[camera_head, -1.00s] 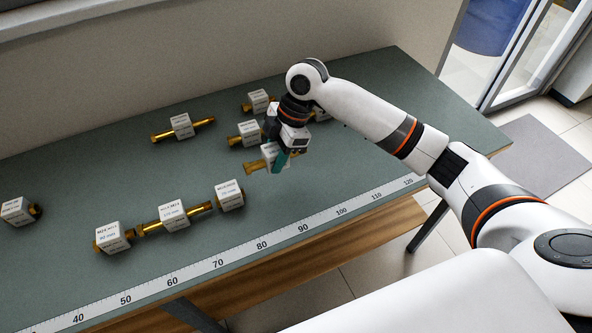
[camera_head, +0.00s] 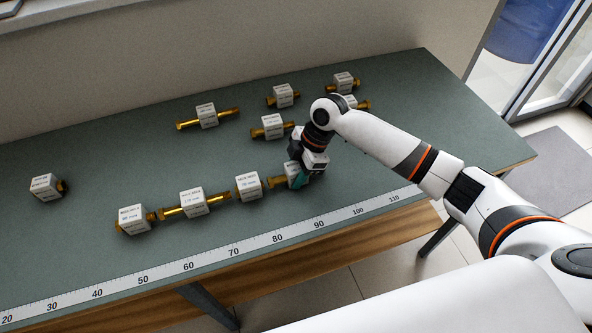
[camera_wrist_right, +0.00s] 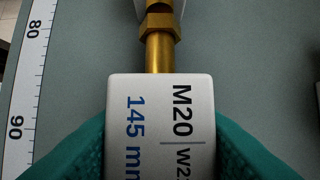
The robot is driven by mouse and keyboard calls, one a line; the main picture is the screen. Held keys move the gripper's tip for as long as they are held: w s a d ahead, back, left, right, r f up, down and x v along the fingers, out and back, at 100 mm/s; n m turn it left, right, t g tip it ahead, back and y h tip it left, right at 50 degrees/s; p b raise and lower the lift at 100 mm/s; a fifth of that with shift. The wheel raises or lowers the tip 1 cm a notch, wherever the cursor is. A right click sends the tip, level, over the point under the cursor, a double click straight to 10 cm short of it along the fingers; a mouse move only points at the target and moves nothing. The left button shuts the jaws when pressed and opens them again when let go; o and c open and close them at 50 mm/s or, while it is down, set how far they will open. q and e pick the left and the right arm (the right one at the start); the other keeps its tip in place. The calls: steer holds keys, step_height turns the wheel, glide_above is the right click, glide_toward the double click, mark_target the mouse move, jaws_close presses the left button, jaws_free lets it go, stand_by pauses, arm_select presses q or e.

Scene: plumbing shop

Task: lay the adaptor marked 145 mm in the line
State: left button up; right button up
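The adaptor marked 145 mm (camera_wrist_right: 160,120) has a white block with brass ends. My right gripper (camera_head: 300,180) is shut on its block, with a teal finger on each side in the right wrist view. In the head view the adaptor's brass end (camera_head: 278,182) points left at the white block of the line's right-hand adaptor (camera_head: 249,186). The line also holds a middle adaptor (camera_head: 192,202) and a left adaptor (camera_head: 134,219). I cannot tell whether the held adaptor touches the line or the table. My left gripper is not in view.
A ruler strip (camera_head: 234,251) runs along the table's (camera_head: 110,175) front edge. Several loose adaptors lie behind, including a long one (camera_head: 207,116) and one close behind my gripper (camera_head: 272,126). Another (camera_head: 45,187) lies alone at far left.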

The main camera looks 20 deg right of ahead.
steer(key=o, duration=0.3)
steer(key=shift+r, duration=0.15)
steer(key=b+v, duration=0.1)
steer(key=v, duration=1.1)
steer(key=shift+s, duration=0.1)
